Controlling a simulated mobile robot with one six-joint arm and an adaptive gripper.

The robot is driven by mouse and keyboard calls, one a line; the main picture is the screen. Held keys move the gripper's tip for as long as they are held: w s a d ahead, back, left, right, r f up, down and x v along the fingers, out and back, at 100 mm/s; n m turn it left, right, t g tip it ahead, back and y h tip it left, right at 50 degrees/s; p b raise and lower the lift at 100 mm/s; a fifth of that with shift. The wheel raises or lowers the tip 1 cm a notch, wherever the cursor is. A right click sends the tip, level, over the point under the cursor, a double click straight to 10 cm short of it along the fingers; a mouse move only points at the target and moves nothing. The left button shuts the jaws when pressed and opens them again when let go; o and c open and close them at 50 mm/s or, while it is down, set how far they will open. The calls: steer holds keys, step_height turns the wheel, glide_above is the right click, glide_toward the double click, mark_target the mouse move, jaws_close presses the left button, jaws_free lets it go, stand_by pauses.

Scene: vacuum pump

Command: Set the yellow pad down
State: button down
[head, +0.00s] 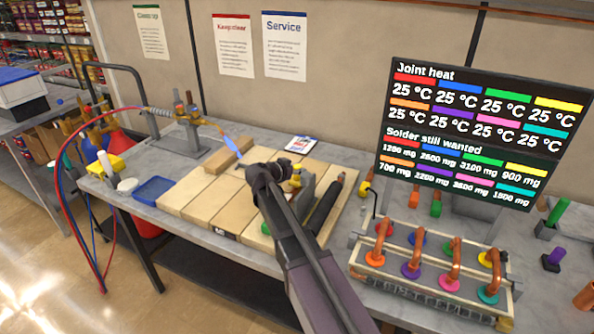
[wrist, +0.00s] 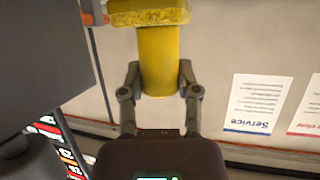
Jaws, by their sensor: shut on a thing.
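The yellow pad (wrist: 150,14) shows at the top of the wrist view as a rough, flat sponge-like head. It sits on a smooth yellow round handle (wrist: 158,62). My gripper (wrist: 159,82) is shut on this handle, with one finger on each side. In the head view my gripper (head: 268,174) is over the wooden boards on the bench, partly hidden by my arm. A small yellow patch (head: 297,178) shows just right of it; I cannot tell whether this is the pad. The pad's far face is out of view.
Wooden boards (head: 190,200) cover the middle of the bench. A blue tray (head: 153,189) and a yellow block (head: 109,163) stand left. A lit torch (head: 215,128) points toward the boards. A copper pipe rack (head: 435,262) and display (head: 478,125) stand right.

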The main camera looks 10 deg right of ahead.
steer(key=shift+f, duration=0.15)
steer(key=shift+c, duration=1.6)
jaws_free()
steer(key=shift+r, duration=0.2)
steer(key=shift+s+a+r, duration=0.1)
steer(key=shift+s+a, duration=0.05)
steer(key=p+v, duration=0.4)
steer(key=v, duration=0.7)
steer(key=shift+s+a+p, duration=0.2)
steer(key=shift+a+p, duration=0.05)
steer(key=shift+p, duration=0.05)
steer(key=shift+r, duration=0.1)
